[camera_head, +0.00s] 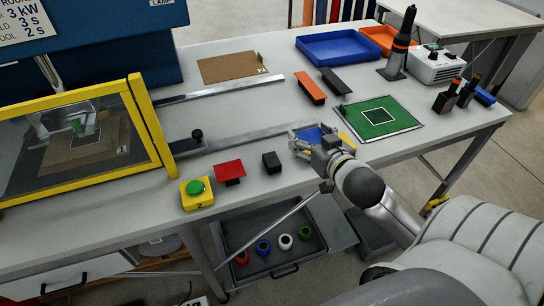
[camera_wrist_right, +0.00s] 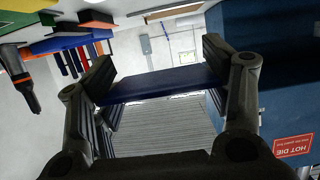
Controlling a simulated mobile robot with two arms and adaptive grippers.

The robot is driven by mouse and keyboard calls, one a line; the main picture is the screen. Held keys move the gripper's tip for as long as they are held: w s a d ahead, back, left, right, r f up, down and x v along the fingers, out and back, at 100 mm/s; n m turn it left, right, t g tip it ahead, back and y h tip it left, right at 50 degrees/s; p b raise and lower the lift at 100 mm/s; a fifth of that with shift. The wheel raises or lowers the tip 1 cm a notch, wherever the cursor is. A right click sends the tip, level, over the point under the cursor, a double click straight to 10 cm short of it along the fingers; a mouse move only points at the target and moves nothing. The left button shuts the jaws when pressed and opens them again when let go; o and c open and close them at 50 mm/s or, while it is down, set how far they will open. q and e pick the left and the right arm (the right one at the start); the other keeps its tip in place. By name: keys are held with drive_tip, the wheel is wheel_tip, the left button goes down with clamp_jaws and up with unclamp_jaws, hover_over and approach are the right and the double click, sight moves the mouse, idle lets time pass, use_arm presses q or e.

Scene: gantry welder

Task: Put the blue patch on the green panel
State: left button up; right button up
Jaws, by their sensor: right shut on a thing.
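My right gripper (camera_head: 321,136) is over the front part of the table, left of the green panel. It is shut on the blue patch (camera_head: 312,134), which shows between its fingers. In the right wrist view the blue patch (camera_wrist_right: 165,85) spans the gap between the two fingers (camera_wrist_right: 160,90). The green panel (camera_head: 397,121) lies flat on the table to the right of the gripper, with a white square outline around a dark centre. The patch is apart from the panel. My left gripper is not in view.
A red patch (camera_head: 229,172) and a black block (camera_head: 271,162) stand left of the gripper, near a green button on a yellow box (camera_head: 197,194). Orange (camera_head: 311,88) and black (camera_head: 335,82) pieces lie behind the panel. A torch stand (camera_head: 394,68) and blue tray (camera_head: 339,47) are farther back.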

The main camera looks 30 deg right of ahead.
drive_tip(key=w+a+f, duration=0.2)
drive_tip(key=w+a, duration=0.1)
drive_tip(key=w, duration=0.1)
hover_over(271, 159)
drive_tip(key=s, duration=0.1)
drive_tip(key=f, duration=0.2)
drive_tip(key=d+f+p, duration=0.1)
drive_tip(key=f, duration=0.1)
drive_tip(key=shift+s+f, duration=0.1)
drive_tip(key=shift+f, duration=0.15)
drive_tip(key=shift+w+a+f, duration=0.25)
drive_tip(key=shift+f, duration=0.25)
drive_tip(key=shift+w+a+f, duration=0.15)
drive_tip(key=shift+f, duration=0.45)
drive_tip(key=shift+w+a+f, duration=0.1)
drive_tip(key=shift+f, duration=0.5)
drive_tip(key=shift+f+p, duration=0.2)
drive_tip(key=shift+p, duration=0.35)
drive_tip(key=shift+f, duration=0.2)
